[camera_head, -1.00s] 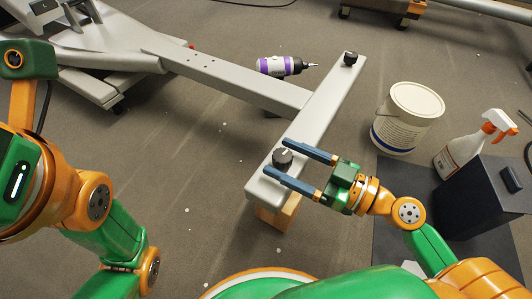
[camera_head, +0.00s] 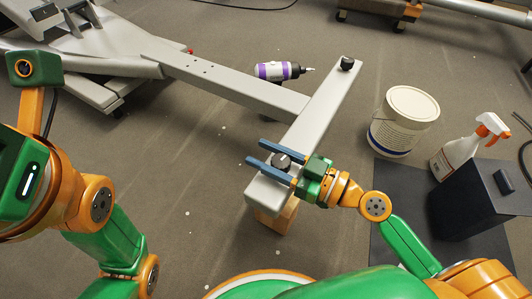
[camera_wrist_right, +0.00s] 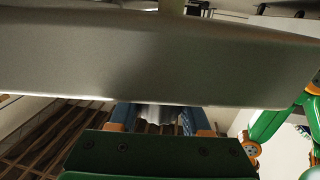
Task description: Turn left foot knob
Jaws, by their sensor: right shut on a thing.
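The grey foot bar (camera_head: 318,115) of the machine runs diagonally, with a black knob on each end. My right gripper (camera_head: 256,152) is at the near end, its two blue fingers on either side of the near foot knob (camera_head: 282,160) and shut on it. The fingertips reach past the knob to the left. In the right wrist view, a ridged silvery part of the knob (camera_wrist_right: 158,113) shows between the fingers, and the bar hides the rest. The other knob (camera_head: 348,63) stands free at the far end. My left arm is at the left; its gripper is out of view.
A wooden block (camera_head: 279,216) is under the bar's near end. A purple and white drill (camera_head: 277,71) stands behind the bar. A white bucket (camera_head: 404,120), a spray bottle (camera_head: 458,152) and a dark box (camera_head: 472,200) are at the right.

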